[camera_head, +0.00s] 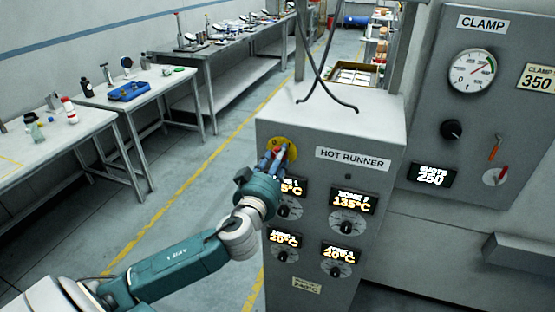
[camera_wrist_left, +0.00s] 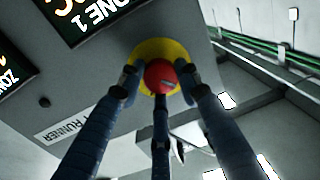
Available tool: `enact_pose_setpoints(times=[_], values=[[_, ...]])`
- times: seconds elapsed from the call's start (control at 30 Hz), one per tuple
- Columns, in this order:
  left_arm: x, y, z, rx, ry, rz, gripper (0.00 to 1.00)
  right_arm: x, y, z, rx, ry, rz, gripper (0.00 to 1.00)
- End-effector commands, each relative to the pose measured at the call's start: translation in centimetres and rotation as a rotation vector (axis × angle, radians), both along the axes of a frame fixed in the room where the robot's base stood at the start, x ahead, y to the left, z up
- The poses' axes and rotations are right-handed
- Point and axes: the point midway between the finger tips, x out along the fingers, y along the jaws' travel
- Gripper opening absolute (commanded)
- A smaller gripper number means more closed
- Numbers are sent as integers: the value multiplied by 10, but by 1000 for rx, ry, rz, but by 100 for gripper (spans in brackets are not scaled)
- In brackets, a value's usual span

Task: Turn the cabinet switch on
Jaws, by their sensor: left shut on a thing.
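The cabinet switch is a red round knob (camera_wrist_left: 160,75) on a yellow round plate (camera_wrist_left: 160,47). The yellow plate also shows in the head view (camera_head: 289,144), high on the left of the grey HOT RUNNER cabinet (camera_head: 330,185) front. My left gripper (camera_head: 274,160) is at the switch with its blue fingers around the red knob. In the wrist view two fingers are at the knob's sides and one is below it; the gripper is shut on the knob. In the head view the fingers hide most of the knob. My right gripper is not in view.
Below the switch are several lit zone displays with dials, including ZONE 2 (camera_head: 353,201) at 135°C. A taller CLAMP panel (camera_head: 470,130) with a gauge stands at the right. Benches with tools (camera_head: 125,100) line the left. The floor between is clear.

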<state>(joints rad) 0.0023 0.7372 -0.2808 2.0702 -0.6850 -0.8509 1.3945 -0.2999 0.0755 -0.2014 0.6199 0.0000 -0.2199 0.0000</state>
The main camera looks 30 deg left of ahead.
Motion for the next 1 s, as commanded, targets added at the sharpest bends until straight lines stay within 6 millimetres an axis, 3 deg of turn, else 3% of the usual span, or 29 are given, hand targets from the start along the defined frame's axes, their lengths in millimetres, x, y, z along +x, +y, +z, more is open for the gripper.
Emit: enact_pose_setpoints(times=[0.5,1.0], values=[[-1,1,-5,391,101,2,7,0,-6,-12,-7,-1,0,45],[-1,2,-4,856,213,0,7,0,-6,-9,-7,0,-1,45]])
